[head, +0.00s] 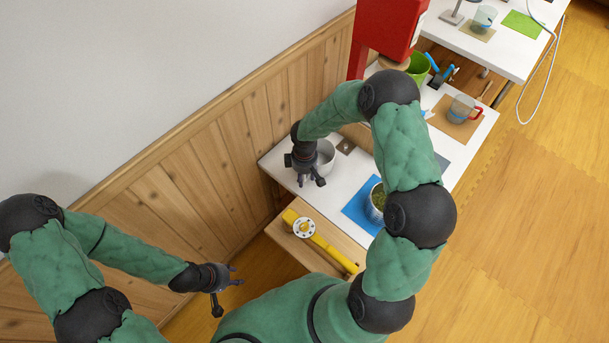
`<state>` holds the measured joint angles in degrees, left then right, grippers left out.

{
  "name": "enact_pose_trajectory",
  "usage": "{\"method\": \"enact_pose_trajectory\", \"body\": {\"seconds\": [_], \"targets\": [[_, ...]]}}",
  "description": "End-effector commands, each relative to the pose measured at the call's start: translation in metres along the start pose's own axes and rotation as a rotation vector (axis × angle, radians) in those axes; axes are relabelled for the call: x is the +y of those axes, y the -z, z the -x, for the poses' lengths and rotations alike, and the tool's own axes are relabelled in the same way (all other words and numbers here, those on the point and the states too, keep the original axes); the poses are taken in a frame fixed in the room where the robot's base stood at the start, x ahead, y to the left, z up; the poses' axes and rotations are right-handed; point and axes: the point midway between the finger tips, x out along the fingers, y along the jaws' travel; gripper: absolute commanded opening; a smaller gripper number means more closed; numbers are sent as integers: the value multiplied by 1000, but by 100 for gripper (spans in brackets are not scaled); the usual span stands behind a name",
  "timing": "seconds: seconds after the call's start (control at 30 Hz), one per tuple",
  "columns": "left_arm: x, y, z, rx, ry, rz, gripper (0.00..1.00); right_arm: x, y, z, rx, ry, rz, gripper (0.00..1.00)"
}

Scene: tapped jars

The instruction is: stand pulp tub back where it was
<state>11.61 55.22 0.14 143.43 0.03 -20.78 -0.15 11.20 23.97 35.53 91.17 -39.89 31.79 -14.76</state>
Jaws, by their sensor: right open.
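A grey-white tub (326,157) stands upright near the wall-side edge of the white table (279,160). A container with green contents (377,198) stands on a blue mat (358,213), partly hidden by my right arm. No label shows, so I cannot tell for certain which one is the pulp tub. My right gripper (312,182) is open, pointing down just in front and left of the grey-white tub; I cannot tell whether they touch. My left gripper (230,293) is open and empty, low beside the wooden wall, away from the table.
A yellow tool with a round white dial (305,228) lies on a lower wooden surface. A red stand (385,35), a green pot (418,67) and a red-handled glass jar (462,107) are farther back. The wooden wall (215,155) borders the table's left.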

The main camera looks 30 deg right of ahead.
Motion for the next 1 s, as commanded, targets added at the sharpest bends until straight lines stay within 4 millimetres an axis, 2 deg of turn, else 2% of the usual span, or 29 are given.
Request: {"method": "enact_pose_trajectory", "body": {"seconds": [0.37, 1.0], "targets": [[1, 0, 2, 0, 0, 0, 40, 0, 0, 2, 0, 0, 0, 41], [6, -1, 17, 0, 0, 0, 40, 0, 0, 24, 0, 0, 0, 41]]}}
